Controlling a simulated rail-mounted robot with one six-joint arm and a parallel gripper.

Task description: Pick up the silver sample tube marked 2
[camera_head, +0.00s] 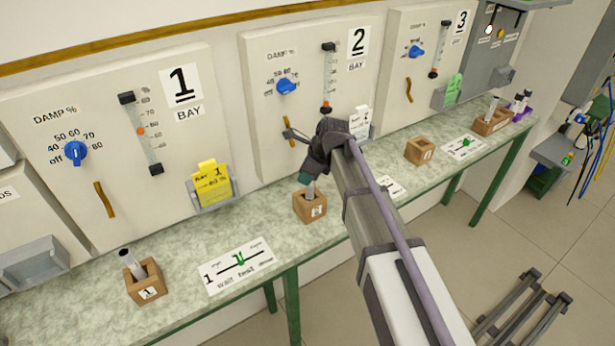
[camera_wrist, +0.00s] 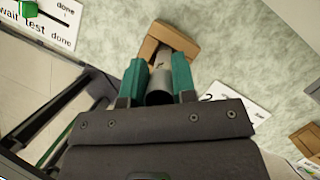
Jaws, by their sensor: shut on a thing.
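The silver sample tube (camera_head: 311,190) stands in a small wooden block (camera_head: 310,208) with a label that looks like 2, on the green bench in front of the bay 2 panel. My gripper (camera_head: 306,179) is over this block, coming down from above. In the wrist view the green fingers of my gripper (camera_wrist: 160,82) are shut on the tube (camera_wrist: 160,88), one on each side. The tube's lower end is at the wooden block (camera_wrist: 178,38). I cannot tell whether its lower end is still inside the block.
Another tube (camera_head: 130,263) stands in a block marked 1 (camera_head: 145,282) at the left. An empty-looking block (camera_head: 420,151) sits to the right. A wait/test/done card (camera_head: 240,265) lies on the bench (camera_head: 205,235). Panels with dials rise behind.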

